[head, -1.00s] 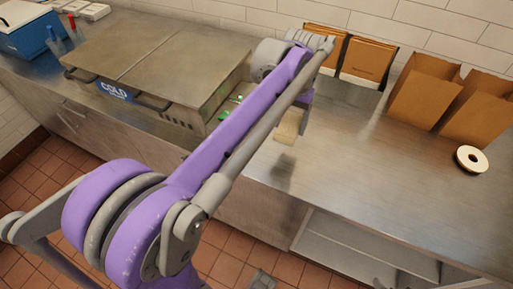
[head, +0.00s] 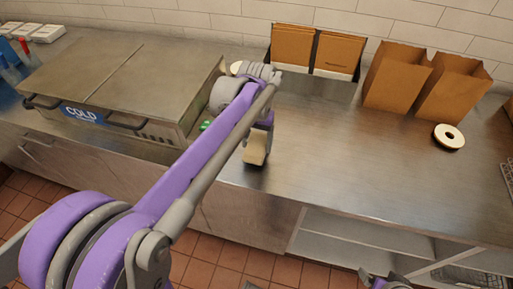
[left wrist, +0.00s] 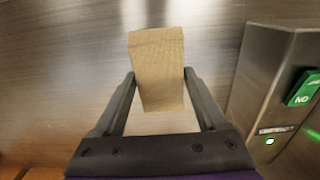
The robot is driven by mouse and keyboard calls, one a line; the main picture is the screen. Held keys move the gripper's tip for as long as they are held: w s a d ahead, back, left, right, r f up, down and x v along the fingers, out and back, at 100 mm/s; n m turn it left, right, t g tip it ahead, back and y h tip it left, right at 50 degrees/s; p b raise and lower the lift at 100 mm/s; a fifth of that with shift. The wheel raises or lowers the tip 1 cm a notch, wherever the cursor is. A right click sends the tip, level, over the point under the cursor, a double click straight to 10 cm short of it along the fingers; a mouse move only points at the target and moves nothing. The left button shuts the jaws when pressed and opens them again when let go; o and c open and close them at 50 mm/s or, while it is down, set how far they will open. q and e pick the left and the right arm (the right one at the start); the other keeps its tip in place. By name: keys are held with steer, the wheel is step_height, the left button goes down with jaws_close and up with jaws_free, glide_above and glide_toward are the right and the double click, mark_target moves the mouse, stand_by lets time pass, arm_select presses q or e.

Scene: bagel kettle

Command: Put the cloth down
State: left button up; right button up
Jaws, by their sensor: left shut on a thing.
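A folded tan cloth (head: 254,152) hangs from my left gripper (head: 259,139) over the metal counter, near its front edge, right of the cold unit. In the left wrist view the cloth (left wrist: 158,68) is between the two dark fingers of the left gripper (left wrist: 160,76), which is shut on it. I cannot tell whether the cloth's lower end touches the counter (head: 330,150). Part of my right gripper (head: 385,281) shows at the bottom edge of the head view, and its fingers are not clear.
The cold unit (head: 120,85) stands left of the left gripper. Its green-lit side panel (left wrist: 270,130) is close on the right in the wrist view. Brown bags (head: 398,78), a bag holder (head: 314,72) and a white roll (head: 449,137) stand farther right. The middle counter is clear.

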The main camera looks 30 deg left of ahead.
mark_target(257, 144)
arm_select(q)
steer(key=shift+f, duration=1.2)
steer(key=shift+f, duration=0.1)
steer(key=o, duration=1.4)
steer(key=shift+r, duration=0.4)
step_height(257, 144, up, 12)
steer(key=p, duration=0.1)
steer(key=shift+f, duration=0.25)
steer(key=s+d+f+t, duration=0.1)
steer(key=s+f, duration=0.1)
steer(key=s, duration=0.1)
steer(key=s+d+f+m+t+p, duration=0.1)
steer(key=s+d+f, duration=0.1)
steer(key=s+d+f+t+p, duration=0.1)
steer(key=s+f, duration=0.1)
steer(key=s, duration=0.1)
steer(key=shift+s+d, duration=0.25)
steer(key=shift+s, duration=0.05)
steer(key=s+d+f+m+t, duration=0.1)
steer(key=s+d+f+t, duration=0.1)
steer(key=s+f, duration=0.5)
steer(key=shift+m+p, duration=0.3)
steer(key=shift+p, duration=0.15)
